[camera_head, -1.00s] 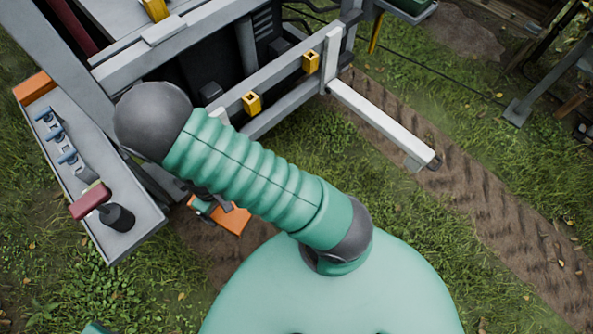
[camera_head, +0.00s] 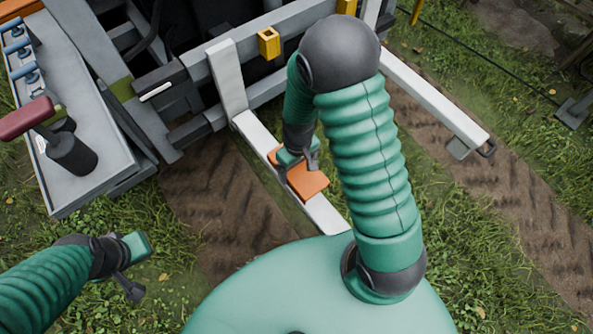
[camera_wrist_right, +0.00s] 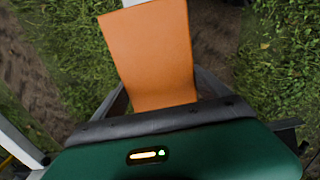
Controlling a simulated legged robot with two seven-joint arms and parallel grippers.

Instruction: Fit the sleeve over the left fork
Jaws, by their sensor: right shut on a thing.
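The orange sleeve (camera_head: 303,182) is held by my right gripper (camera_head: 313,163), which is shut on it. In the head view it overlaps the white left fork (camera_head: 254,134), whose bar shows on both sides of it. I cannot tell whether it is around the fork or above it. In the right wrist view the sleeve (camera_wrist_right: 152,50) reaches away between the grey fingers, and a white bar (camera_wrist_right: 20,146) shows at the left edge. My left gripper (camera_head: 131,288) is at the lower left over grass, with no object visible in it; its finger opening is unclear.
The white right fork (camera_head: 440,108) extends at the right. The grey carriage frame has yellow brackets (camera_head: 269,43). A grey control panel (camera_head: 88,137) with blue levers and a red-handled lever (camera_head: 27,118) stands at the left. Grass and dirt tracks lie below.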

